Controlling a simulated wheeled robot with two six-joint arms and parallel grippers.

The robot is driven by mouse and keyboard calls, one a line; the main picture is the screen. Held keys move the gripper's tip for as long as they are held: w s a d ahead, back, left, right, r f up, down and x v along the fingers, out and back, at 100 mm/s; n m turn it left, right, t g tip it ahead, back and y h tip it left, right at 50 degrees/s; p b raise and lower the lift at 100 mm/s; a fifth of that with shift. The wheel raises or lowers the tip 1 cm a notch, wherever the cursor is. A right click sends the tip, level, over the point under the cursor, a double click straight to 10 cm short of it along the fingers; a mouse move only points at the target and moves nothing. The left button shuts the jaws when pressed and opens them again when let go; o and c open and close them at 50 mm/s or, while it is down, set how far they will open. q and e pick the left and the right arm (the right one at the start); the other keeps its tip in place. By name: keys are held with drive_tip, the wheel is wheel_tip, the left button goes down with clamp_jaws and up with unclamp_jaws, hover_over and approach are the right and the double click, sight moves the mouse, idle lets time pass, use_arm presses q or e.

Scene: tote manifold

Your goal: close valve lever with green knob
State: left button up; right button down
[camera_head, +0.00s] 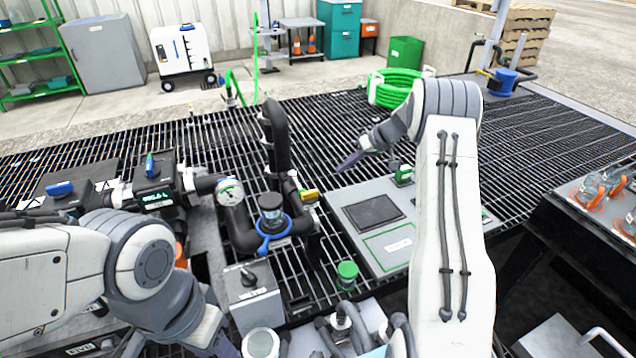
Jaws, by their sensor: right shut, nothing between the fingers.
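A round green knob or cap (347,270) stands upright near the front middle, left of my right arm. A small green handle (404,174) stands at the back edge of a grey panel (425,236). I cannot tell which of the two is the valve lever's knob.
Black pipework with a round gauge (230,192), a blue-ringed valve (271,214) and a yellow handle (309,195) stands in the middle. Blue-handled valves (150,166) are at left. A grey box (250,290) stands in front. Open grating (330,118) lies behind.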

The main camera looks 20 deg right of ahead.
sight(298, 184)
drive_tip(key=w+a+f+p, duration=0.2)
drive_tip(key=w+a+f, duration=0.1)
drive_tip(key=a+f, duration=0.3)
drive_tip(key=a, duration=0.2)
drive_tip(key=shift+w+a+f, duration=0.3)
drive_tip(key=shift+a+f, duration=0.05)
drive_tip(key=shift+a, duration=0.05)
